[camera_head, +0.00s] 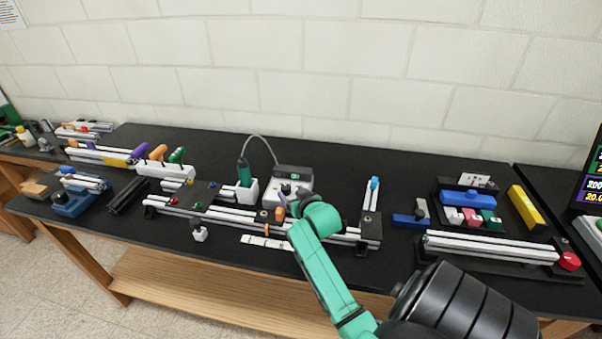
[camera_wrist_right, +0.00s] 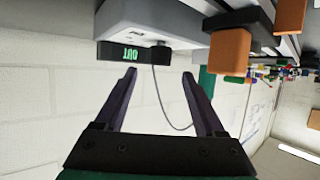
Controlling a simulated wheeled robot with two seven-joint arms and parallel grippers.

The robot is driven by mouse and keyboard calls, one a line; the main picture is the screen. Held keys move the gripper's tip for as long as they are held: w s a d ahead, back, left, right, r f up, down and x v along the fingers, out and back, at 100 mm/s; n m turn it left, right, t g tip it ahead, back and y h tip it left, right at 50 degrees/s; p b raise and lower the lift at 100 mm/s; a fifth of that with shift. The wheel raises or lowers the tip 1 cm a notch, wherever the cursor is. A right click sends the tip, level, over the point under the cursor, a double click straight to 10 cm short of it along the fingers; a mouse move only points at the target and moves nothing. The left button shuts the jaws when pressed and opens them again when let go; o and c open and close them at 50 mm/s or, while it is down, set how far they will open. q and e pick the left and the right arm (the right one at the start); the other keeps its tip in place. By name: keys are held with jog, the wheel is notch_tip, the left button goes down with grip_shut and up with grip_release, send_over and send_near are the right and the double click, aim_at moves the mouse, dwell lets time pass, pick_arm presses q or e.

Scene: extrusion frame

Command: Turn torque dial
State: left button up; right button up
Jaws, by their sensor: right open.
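The pale control box (camera_head: 302,184) with a dark top stands at mid-table behind my right gripper. A grey cable joins it to a green screwdriver (camera_head: 244,172) in a white holder. In the right wrist view the box (camera_wrist_right: 150,18) is at the top, with a dark display (camera_wrist_right: 125,54) reading "OUT" in green. I cannot make out the torque dial clearly in either view. My right gripper (camera_head: 287,199) is in front of the box, partly hidden by its own wrist. In the right wrist view its fingers (camera_wrist_right: 160,76) are apart, with nothing between them.
An aluminium extrusion frame (camera_head: 227,214) lies across the table front, with an orange block (camera_head: 279,214) near my gripper. This block or a similar orange one (camera_wrist_right: 230,50) is close in the wrist view.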

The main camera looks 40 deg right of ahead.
jog(key=b+v, duration=0.1)
jog(key=v, duration=0.7)
jog(key=shift+a, duration=0.1)
